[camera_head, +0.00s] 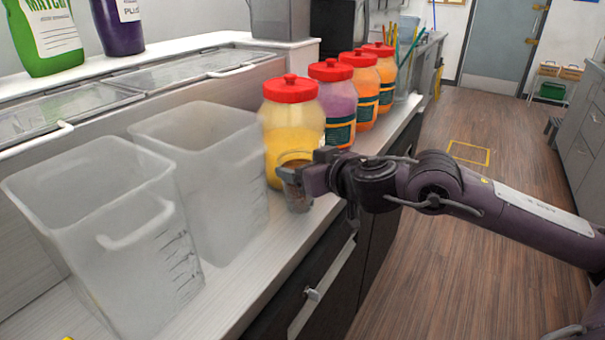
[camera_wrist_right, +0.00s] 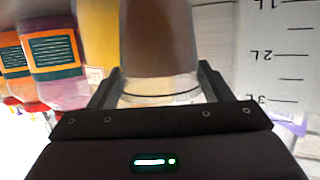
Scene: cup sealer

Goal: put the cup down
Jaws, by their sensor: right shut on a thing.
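A small clear cup (camera_head: 297,191) with brown contents stands upright in my right gripper, beside the yellow jar at the counter's front edge. My right gripper (camera_head: 303,178) is shut on the cup from the right side. In the right wrist view the cup (camera_wrist_right: 160,50) lies between the two fingers of my right gripper (camera_wrist_right: 158,88). I cannot tell whether the cup's base touches the counter (camera_head: 237,262). My left gripper is not in view.
A yellow jar (camera_head: 291,125) with a red lid is right behind the cup, with several more red-lidded jars beyond. Two clear square containers (camera_head: 100,215) (camera_head: 205,165) stand to the left. The counter's front edge is close to the cup.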

